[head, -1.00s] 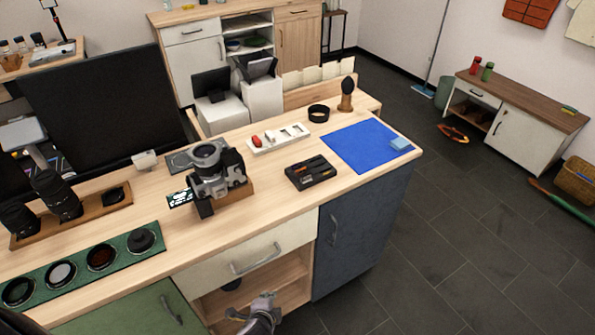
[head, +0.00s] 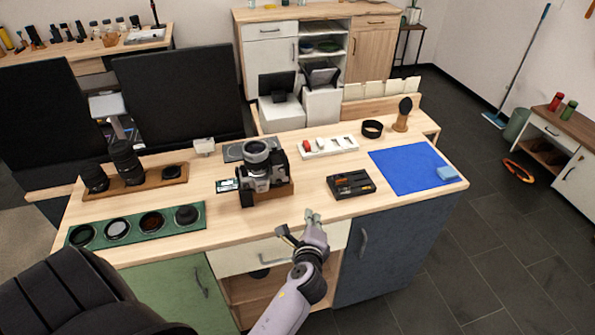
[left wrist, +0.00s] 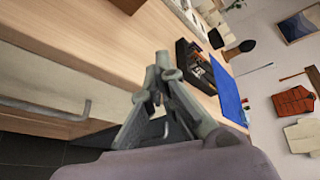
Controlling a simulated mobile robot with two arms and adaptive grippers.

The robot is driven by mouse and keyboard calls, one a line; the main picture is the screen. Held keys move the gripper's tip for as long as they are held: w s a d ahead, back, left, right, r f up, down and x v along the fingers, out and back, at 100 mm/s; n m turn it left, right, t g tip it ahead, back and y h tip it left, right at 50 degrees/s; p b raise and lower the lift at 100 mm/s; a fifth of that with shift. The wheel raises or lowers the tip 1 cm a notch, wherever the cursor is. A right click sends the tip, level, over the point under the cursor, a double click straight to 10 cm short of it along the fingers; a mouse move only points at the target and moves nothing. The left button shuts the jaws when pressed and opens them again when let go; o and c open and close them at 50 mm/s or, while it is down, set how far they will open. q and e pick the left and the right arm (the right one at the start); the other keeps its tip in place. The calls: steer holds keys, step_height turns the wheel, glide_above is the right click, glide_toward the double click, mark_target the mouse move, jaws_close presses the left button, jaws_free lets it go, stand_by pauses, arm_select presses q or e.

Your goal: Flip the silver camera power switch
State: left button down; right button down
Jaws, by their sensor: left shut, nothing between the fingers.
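The silver camera (head: 262,172) stands on a wooden block on the workbench, its lens facing up and its dark strap or grip side toward the front. Its power switch is too small to tell in the head view. My left gripper (head: 310,215) is in front of the bench's front edge, to the right of and nearer than the camera, apart from it. It is shut and empty. In the left wrist view the gripper (left wrist: 163,62) points along the bench edge, and the camera cannot be made out. My right gripper is not in view.
A black tool tray (head: 351,184) and a blue mat (head: 405,170) lie right of the camera. A green lens-filter tray (head: 135,226) and a wooden lens stand (head: 172,185) are at left. A white parts tray (head: 328,147) lies behind. A drawer handle (head: 273,261) juts out below the top.

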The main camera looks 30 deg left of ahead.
mark_target(285, 165)
arm_select(q)
step_height(285, 165, up, 6)
steer(key=a+y, duration=0.1)
steer(key=shift+a+r+m+y, duration=0.25)
steer(key=shift+a+m+y, duration=0.05)
steer(key=shift+a, duration=0.1)
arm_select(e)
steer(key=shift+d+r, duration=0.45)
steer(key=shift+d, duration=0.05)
arm_select(q)
steer(key=shift+w, duration=0.15)
